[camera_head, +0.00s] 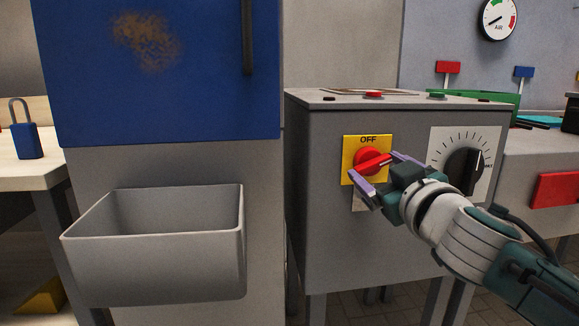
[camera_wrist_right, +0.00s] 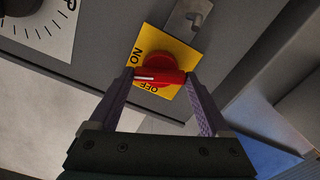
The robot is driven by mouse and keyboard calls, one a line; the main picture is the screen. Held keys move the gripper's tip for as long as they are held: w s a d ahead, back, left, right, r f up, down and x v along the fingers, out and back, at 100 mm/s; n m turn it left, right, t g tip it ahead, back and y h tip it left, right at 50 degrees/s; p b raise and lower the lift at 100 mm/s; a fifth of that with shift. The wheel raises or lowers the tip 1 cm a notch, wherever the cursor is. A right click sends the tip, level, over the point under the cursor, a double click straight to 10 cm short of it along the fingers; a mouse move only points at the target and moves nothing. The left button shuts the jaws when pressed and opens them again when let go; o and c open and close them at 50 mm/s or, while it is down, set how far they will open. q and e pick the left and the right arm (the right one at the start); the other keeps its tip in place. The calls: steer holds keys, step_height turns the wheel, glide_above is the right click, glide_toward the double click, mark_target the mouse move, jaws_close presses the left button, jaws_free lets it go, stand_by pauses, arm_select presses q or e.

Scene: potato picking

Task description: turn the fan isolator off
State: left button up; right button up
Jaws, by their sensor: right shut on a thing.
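The fan isolator is a red rotary knob (camera_head: 368,160) on a yellow plate (camera_head: 349,146) marked OFF at the top, on the front of a grey cabinet. My right gripper (camera_head: 376,164) has its purple fingers at the two ends of the knob's handle, shut on it. In the right wrist view the red knob (camera_wrist_right: 160,77) sits between the fingertips (camera_wrist_right: 158,76). The yellow plate (camera_wrist_right: 186,55) there shows ON and OFF. The handle's white mark lies between the two words. My left gripper is in neither view.
A black dial (camera_head: 464,165) on a white scale is right of the isolator, close to my right wrist. A grey open bin (camera_head: 153,265) hangs on the blue-doored cabinet at left. A metal hasp (camera_wrist_right: 194,20) is close to the yellow plate.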

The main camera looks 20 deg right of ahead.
steer(key=n, duration=0.3)
steer(key=shift+n, duration=0.4)
steer(key=n, duration=0.9)
steer(key=shift+n, duration=0.5)
steer(key=o, duration=1.2)
steer(key=shift+s, duration=0.1)
